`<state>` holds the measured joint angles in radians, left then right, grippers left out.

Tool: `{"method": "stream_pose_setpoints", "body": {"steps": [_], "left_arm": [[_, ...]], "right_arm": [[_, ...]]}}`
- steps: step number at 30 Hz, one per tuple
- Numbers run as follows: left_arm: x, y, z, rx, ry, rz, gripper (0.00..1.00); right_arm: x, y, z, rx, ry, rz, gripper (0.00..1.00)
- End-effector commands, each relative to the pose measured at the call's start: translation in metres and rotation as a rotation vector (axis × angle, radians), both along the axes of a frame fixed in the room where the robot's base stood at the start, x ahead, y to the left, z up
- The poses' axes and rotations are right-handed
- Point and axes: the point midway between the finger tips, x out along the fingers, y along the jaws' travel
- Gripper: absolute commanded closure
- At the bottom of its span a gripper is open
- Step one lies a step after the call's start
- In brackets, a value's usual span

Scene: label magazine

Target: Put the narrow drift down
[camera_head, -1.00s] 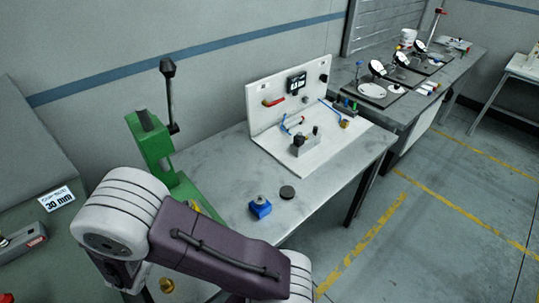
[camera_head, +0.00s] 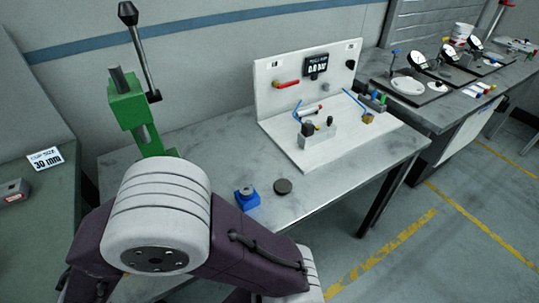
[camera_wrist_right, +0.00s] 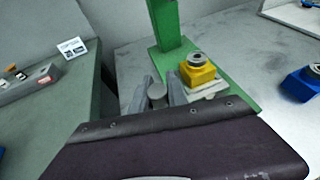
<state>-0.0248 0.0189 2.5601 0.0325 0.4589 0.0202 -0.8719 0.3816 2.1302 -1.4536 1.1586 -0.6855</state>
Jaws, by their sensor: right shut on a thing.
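In the right wrist view, my right gripper (camera_wrist_right: 158,92) is shut on a short grey cylinder, which I take to be the narrow drift (camera_wrist_right: 157,93). Its round top end shows between the two fingers; its lower part is hidden by my arm. In the head view this gripper is hidden behind my arm links. My left gripper is in neither current view.
The green press (camera_head: 130,105) stands at the grey bench's left end. By its base is a yellow block with a ring on top (camera_wrist_right: 197,70). A blue block (camera_head: 246,198) and a dark disc (camera_head: 283,186) lie on the bench. The "30 mm" sign (camera_head: 45,159) is on the green bench (camera_head: 30,235).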

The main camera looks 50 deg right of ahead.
Motion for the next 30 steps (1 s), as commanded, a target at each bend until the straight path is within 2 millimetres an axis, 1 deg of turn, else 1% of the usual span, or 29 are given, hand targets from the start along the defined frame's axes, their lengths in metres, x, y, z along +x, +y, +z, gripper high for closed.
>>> {"method": "stream_pose_setpoints", "body": {"steps": [1, 2, 8, 14, 16, 17, 20, 24, 27, 30], "left_arm": [[0.0, 0.0, -0.011, 0.0, 0.0, 0.0, 0.64], [0.0, 0.0, -0.012, 0.0, 0.0, 0.0, 0.64], [0.0, 0.0, -0.01, 0.0, 0.0, 0.0, 0.64], [0.0, 0.0, -0.01, 0.0, 0.0, 0.0, 0.64], [0.0, 0.0, -0.011, 0.0, 0.0, 0.0, 0.64], [0.0, 0.0, -0.012, 0.0, 0.0, 0.0, 0.64], [0.0, 0.0, -0.016, 0.0, 0.0, 0.0, 0.64], [0.0, 0.0, -0.018, 0.0, 0.0, 0.0, 0.64], [0.0, 0.0, -0.019, 0.0, 0.0, 0.0, 0.64], [0.0, 0.0, -0.019, 0.0, 0.0, 0.0, 0.64]], "right_arm": [[0.001, 0.003, -0.003, 0.002, -0.005, 0.012, 1.0], [0.001, 0.005, -0.001, 0.002, -0.006, 0.018, 1.0], [0.001, 0.007, 0.006, -0.004, -0.004, 0.028, 1.0], [0.002, 0.006, 0.005, -0.003, -0.004, 0.026, 1.0], [0.008, 0.007, 0.001, -0.004, -0.003, 0.024, 1.0], [0.013, 0.008, -0.003, -0.005, -0.003, 0.023, 1.0], [0.039, 0.012, -0.02, -0.006, -0.001, 0.021, 1.0], [0.078, 0.019, -0.043, -0.006, -0.002, 0.022, 1.0], [0.099, 0.023, -0.056, -0.004, -0.002, 0.023, 1.0], [0.112, 0.026, -0.062, -0.004, -0.004, 0.025, 1.0]]}}
